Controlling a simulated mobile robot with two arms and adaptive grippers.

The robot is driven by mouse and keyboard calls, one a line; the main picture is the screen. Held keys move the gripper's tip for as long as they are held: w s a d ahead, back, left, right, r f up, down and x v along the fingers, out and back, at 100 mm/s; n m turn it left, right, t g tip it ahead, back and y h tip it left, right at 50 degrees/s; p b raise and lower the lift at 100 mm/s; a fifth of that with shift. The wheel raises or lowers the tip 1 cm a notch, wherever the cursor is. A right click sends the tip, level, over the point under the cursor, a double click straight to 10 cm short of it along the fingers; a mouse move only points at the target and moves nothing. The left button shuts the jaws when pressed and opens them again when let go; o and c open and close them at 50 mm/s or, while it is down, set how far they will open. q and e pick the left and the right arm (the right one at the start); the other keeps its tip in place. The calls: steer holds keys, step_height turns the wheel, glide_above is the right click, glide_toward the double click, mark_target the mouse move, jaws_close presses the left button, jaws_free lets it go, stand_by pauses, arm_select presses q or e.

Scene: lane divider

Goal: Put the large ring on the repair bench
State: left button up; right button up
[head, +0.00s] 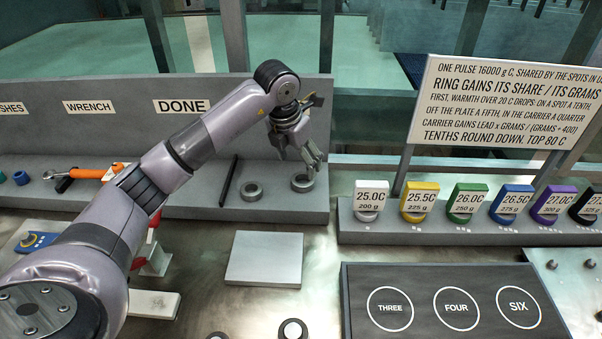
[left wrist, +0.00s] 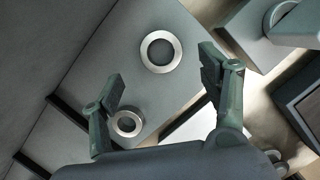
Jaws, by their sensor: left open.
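Two grey metal rings lie flat on the grey shelf under the DONE sign. The larger-looking ring (head: 302,183) is at the right, and it shows whole in the left wrist view (left wrist: 145,52). The smaller-looking ring (head: 252,192) is to its left and shows in the left wrist view (left wrist: 115,123) beside one finger. My left gripper (head: 313,163) is open and empty, pointing down just above the larger ring. In the left wrist view its fingers (left wrist: 161,66) stand either side of that ring, apart from it. Nothing in view is labelled as the repair bench.
A flat pale plate (head: 264,259) lies in front of the shelf. A dark divider bar (head: 229,181) stands left of the rings. A black numbered board (head: 441,325) is in front.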

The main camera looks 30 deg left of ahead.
arm_select(q)
steer(key=v, duration=0.5)
steer(key=shift+s+r, duration=0.1)
steer(key=shift+r, duration=0.25)
